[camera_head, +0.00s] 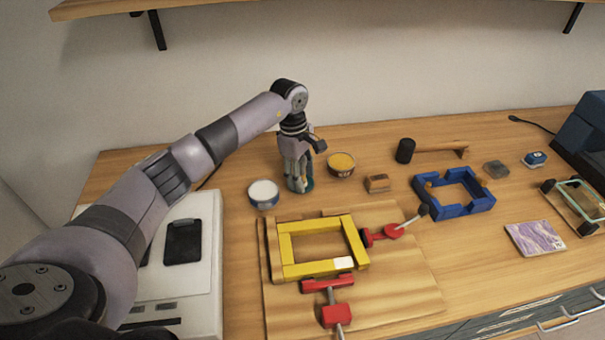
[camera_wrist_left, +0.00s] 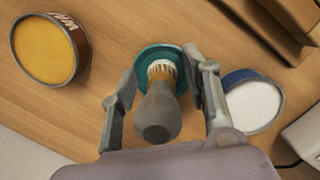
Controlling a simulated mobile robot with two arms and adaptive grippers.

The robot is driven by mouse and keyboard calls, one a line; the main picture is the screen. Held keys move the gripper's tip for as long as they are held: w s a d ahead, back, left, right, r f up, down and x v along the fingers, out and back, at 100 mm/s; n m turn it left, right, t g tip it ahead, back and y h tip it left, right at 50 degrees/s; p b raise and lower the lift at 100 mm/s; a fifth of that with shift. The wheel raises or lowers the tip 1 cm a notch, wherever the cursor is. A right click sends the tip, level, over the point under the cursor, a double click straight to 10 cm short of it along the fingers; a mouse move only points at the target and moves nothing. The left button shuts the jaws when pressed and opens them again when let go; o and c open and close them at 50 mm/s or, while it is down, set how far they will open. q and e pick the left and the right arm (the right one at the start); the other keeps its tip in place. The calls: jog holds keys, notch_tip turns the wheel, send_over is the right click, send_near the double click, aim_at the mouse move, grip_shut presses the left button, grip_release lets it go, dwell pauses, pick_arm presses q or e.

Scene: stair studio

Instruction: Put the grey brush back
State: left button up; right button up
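The grey brush (camera_wrist_left: 157,118) stands bristles-down on a round teal dish (camera_wrist_left: 184,84), its grey handle end toward the left wrist camera. The pale bristles and a tan band show at the dish. My left gripper (camera_wrist_left: 166,95) is open, with one finger on each side of the brush and gaps between fingers and handle. In the head view my left gripper (camera_head: 297,180) points down over the teal dish (camera_head: 308,185) and mostly hides the brush. My right gripper is in neither view.
A tin of white (camera_head: 263,194) and a tin of yellow (camera_head: 341,164) flank the dish closely. A yellow frame (camera_head: 284,246) with red clamps lies on a board in front. A blue frame (camera_head: 455,211) lies to the right. A shelf (camera_head: 200,3) hangs above.

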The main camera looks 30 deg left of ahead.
pick_arm(q)
jog(key=shift+r, duration=0.2)
jog(key=shift+w+r, duration=0.1)
jog(key=shift+r, duration=0.15)
jog(key=r, duration=0.3)
jog(key=a+r+b, duration=0.1)
jog(key=r, duration=0.7)
jog(key=shift+a+r+b, duration=0.15)
jog(key=shift+a+b, duration=0.25)
